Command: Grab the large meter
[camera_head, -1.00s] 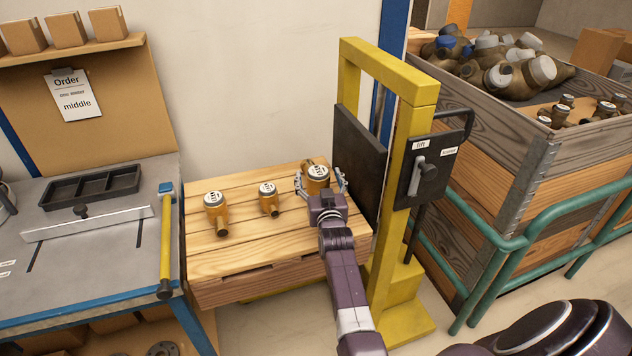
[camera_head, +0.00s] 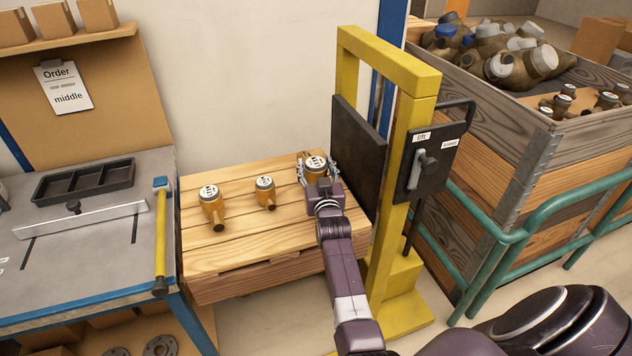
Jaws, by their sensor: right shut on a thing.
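Three brass meters with white-faced round tops stand in a row on a wooden pallet (camera_head: 235,255). The left meter (camera_head: 211,205) and the smaller middle meter (camera_head: 265,192) stand free. The right meter (camera_head: 316,164) looks the largest or close to it. My right gripper (camera_head: 317,174) is shut on this right meter, with one finger on each side of it. The gripper's palm hides the meter's lower part. The meter still appears to be at the pallet's surface. My left gripper is not in view.
A yellow lift frame (camera_head: 390,190) with a black plate (camera_head: 357,160) stands close right of the held meter. A workbench (camera_head: 90,240) with a black tray (camera_head: 84,181) is at left. A wooden crate (camera_head: 505,195) of meters stands behind a green rail (camera_head: 560,212).

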